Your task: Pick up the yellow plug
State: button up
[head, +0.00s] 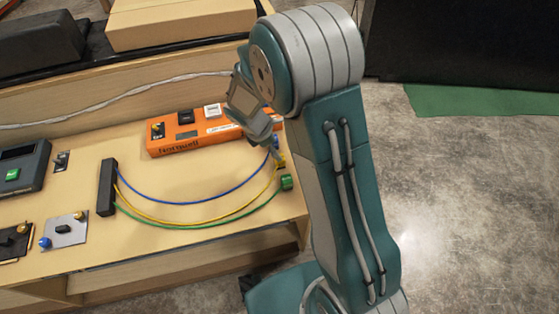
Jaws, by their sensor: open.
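The yellow plug (280,162) lies at the right end of the yellow cable (190,222), near the right edge of the wooden bench. It shows only as a small patch, partly hidden by my gripper. My gripper (273,150) is open and points down just above and beside the plug. I cannot tell whether its fingers touch the plug or stand around it. A green plug (287,182) is just in front of the yellow one. A blue plug (273,142) is just behind it, close to my fingers.
The cables run from a black block (107,187). An orange box (190,132) with switches stands behind them. A dark device (22,167) and a grey plate (64,230) with knobs are at the left. The bench top (160,255) is clear in front of the cables.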

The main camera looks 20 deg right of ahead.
jog(key=shift+x, duration=1)
jog(key=f, duration=0.4)
jog(key=shift+s+d, duration=0.2)
jog(key=shift+d, duration=0.1)
jog(key=shift+d+f, duration=0.2)
jog(key=shift+f, duration=0.15)
jog(key=shift+d, duration=0.25)
jog(key=c, duration=1.1)
jog(key=shift+a, duration=0.2)
grip_shut()
